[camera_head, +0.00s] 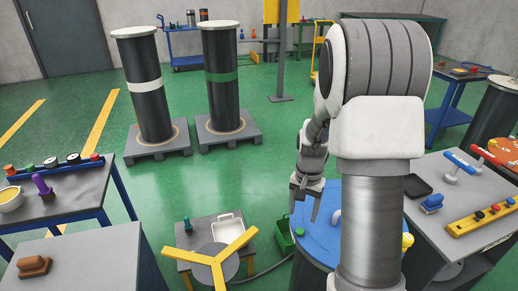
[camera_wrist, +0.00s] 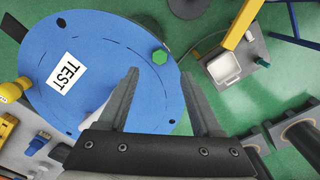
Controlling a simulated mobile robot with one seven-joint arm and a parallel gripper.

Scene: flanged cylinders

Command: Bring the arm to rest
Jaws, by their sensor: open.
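My gripper (camera_head: 305,203) hangs from my bent arm, pointing down in front of a round blue lid (camera_head: 325,218). In the wrist view my gripper (camera_wrist: 160,92) shows two dark fingers spread apart with nothing between them. A white curved part on the lid is partly hidden behind the left finger. I cannot tell the exact height of the fingers above the lid.
A workbench (camera_head: 478,228) with tools is close on the right. Two dark flanged cylinders (camera_head: 147,97) (camera_head: 221,92) stand on pallets behind. Green floor between is open.

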